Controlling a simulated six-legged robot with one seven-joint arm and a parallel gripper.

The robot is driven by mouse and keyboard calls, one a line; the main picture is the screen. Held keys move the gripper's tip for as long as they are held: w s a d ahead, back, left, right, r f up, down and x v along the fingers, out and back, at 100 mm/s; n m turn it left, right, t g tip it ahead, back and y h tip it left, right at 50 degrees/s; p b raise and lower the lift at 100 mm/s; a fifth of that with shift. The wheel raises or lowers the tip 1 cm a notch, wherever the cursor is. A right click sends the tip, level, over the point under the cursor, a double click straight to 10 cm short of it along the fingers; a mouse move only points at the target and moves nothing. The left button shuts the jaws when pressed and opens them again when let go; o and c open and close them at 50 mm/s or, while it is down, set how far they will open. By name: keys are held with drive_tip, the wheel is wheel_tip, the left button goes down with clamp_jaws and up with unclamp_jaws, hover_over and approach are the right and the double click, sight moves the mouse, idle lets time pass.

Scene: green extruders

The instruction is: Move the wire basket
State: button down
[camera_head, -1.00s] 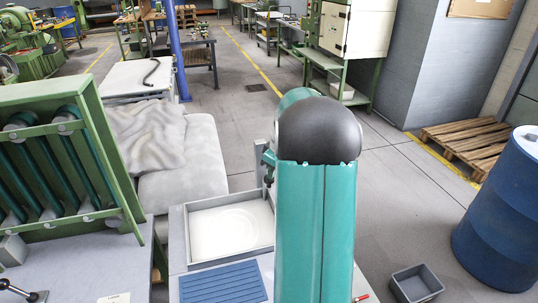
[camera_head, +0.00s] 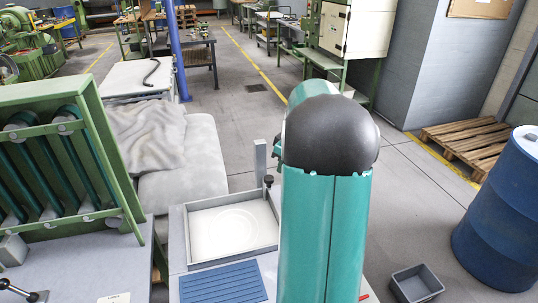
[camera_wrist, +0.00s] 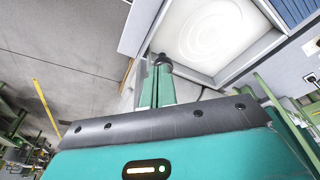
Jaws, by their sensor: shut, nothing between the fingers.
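I cannot make out a wire basket in either view. My gripper (camera_wrist: 157,72) shows in the wrist view as two narrow green fingers side by side, shut and empty. A dark knob (camera_wrist: 163,60) appears just past their tips, near the corner of a grey-rimmed basin. In the head view my own teal arm covers the gripper and part of the bench behind it.
The basin (camera_head: 187,238) has a white bottom with faint rings; a blue ribbed mat (camera_head: 222,284) lies before it. A green rack (camera_head: 60,160) stands left. A grey bin (camera_head: 416,283) and blue barrel (camera_head: 500,215) stand on the floor at right.

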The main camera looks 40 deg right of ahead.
drive_tip(key=v, duration=1)
drive_tip(key=shift+r, duration=0.35)
drive_tip(key=a+r+m, duration=0.1)
drive_tip(key=a+r, duration=0.1)
drive_tip(key=a, duration=0.9)
drive_tip(key=a+r, duration=0.2)
drive_tip(key=a, duration=1)
drive_tip(key=s+a+f+t, duration=0.1)
drive_tip(key=s+a+f, duration=0.1)
drive_tip(key=s+a, duration=0.3)
drive_tip(key=s+a+f+m+t, duration=0.1)
drive_tip(key=s+a+f, duration=0.2)
drive_tip(key=a, duration=0.9)
drive_tip(key=s, duration=0.3)
drive_tip(key=shift+f+m+t+h, duration=0.3)
drive_tip(key=shift+t, duration=0.1)
